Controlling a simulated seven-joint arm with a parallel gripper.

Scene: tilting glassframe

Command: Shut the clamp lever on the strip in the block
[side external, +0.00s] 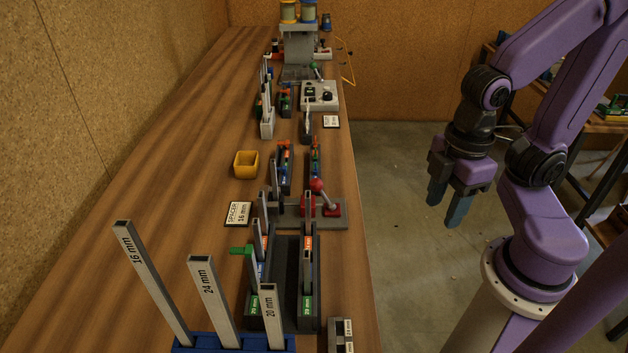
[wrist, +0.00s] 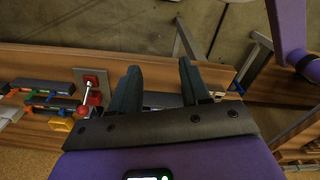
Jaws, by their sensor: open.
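The clamp lever (side external: 324,196) has a red ball knob and a metal stem. It rises at a tilt from a red foot on the grey block (side external: 338,222), near the table's right edge. The lever also shows in the wrist view (wrist: 87,91), left of my fingers. A grey strip (side external: 309,204) stands upright at the block beside the lever; how it sits in the block is unclear. My gripper (side external: 449,200) is open and empty, over the floor right of the table in the side view, well apart from the lever. In the wrist view its fingers (wrist: 158,88) spread with nothing between.
Upright labelled strips stand in a blue rack (side external: 235,343) in front. A dark channel holder (side external: 283,285) lies between rack and block. A yellow bin (side external: 246,165), a spacer card (side external: 238,214) and a grey control box (side external: 320,95) are farther back. The table's left side is mostly free.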

